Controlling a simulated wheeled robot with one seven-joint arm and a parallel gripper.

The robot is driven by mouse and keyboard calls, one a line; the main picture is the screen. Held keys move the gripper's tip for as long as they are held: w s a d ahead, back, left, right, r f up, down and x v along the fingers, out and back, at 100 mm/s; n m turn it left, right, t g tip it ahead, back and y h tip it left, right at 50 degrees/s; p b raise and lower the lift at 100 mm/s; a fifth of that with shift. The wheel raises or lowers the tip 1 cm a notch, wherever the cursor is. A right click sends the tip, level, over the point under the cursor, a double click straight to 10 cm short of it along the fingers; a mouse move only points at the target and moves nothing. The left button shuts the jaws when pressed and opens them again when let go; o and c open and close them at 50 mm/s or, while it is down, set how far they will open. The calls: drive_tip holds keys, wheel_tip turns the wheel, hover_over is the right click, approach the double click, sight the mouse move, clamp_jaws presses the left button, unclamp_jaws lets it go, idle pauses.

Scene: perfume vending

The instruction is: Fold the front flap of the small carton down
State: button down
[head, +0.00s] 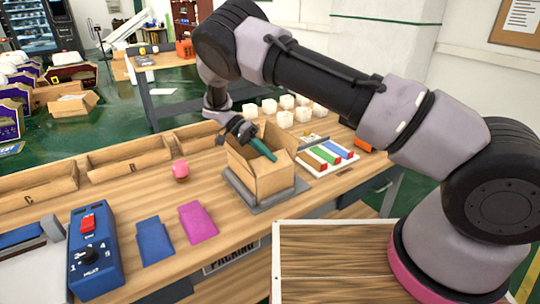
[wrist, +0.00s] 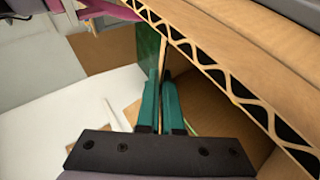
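The small brown carton (head: 272,185) stands upright on a grey pad on the table in the head view, with raised flaps around its open top. My gripper (head: 270,155) reaches down over the carton's opening, its teal fingers slanting toward the right. In the wrist view the gripper's two teal fingers (wrist: 163,82) are close together with a narrow gap. A thin cardboard edge lies at their tips; I cannot tell whether it is pinched. A large corrugated cardboard edge (wrist: 215,75) runs diagonally close to the fingers on the right. The carton's inside is partly hidden by my gripper.
A white tray with coloured bars (head: 330,155) lies right of the carton, and several white cubes stand behind. A pink-topped jar (head: 180,170) is at the left. A blue control box (head: 95,250) and blue and magenta pieces (head: 197,221) lie in front.

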drive_tip(key=shift+w+f+g+h, duration=0.1)
drive_tip(key=shift+f+g+h, duration=0.2)
drive_tip(key=shift+h, duration=0.1)
drive_tip(key=shift+a, duration=0.1)
drive_tip(key=c, duration=1.1)
unclamp_jaws()
drive_tip(key=shift+o, duration=0.2)
